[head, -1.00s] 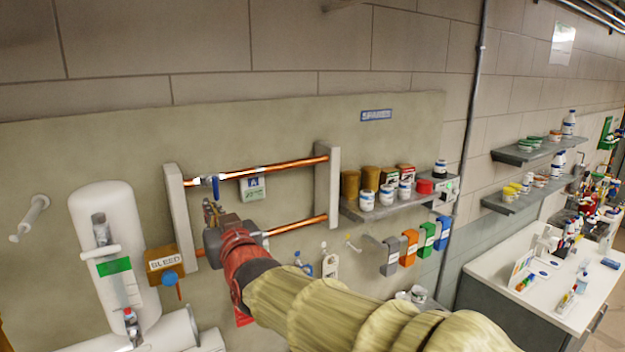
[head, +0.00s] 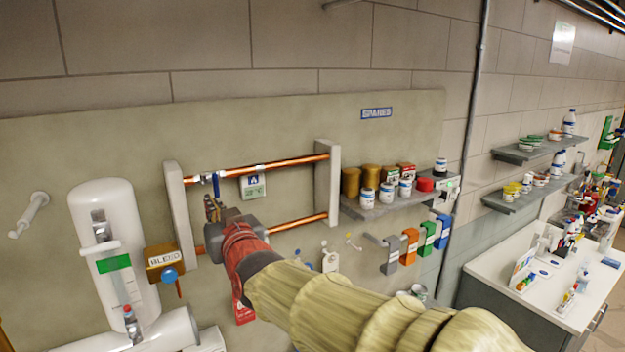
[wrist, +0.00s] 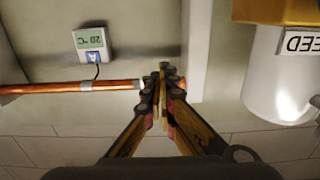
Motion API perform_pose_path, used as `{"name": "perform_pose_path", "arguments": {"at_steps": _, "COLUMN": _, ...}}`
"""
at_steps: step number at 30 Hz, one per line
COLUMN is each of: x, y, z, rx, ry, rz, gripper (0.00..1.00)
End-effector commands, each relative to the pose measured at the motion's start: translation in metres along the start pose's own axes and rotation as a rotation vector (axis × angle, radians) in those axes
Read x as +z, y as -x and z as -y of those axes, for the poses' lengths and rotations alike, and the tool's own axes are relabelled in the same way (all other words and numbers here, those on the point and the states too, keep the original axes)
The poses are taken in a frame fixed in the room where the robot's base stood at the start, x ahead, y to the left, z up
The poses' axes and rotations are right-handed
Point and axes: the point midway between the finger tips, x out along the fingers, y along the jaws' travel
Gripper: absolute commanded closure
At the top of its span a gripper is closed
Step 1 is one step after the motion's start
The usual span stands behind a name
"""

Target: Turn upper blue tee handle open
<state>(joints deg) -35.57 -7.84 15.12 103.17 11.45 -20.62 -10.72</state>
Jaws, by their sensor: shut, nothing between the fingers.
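The upper blue tee handle (head: 216,184) is on a valve near the left end of the upper copper pipe (head: 285,163). It points down, across the pipe. My gripper (head: 211,203) is shut and empty, with its fingertips just below and beside the handle in the head view. I cannot tell whether they touch it. In the wrist view my gripper (wrist: 164,72) is shut in front of the end of the pipe (wrist: 60,86), and the handle is hidden behind the fingers.
A thermometer box (head: 252,186) hangs on the upper pipe, right of the handle. A lower copper pipe (head: 297,223) runs below. Pale brackets (head: 179,216) hold both pipes. A BLEED box (head: 165,262) and white tank (head: 112,215) stand left. A shelf of jars (head: 385,208) is right.

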Motion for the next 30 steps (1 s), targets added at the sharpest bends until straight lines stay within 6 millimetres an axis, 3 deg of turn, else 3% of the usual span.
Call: {"name": "perform_pose_path", "arguments": {"at_steps": 30, "x": -0.0048, "y": 0.0009, "z": -0.0099, "rx": 0.002, "ry": 0.000, "rz": -0.014, "gripper": 1.00}}
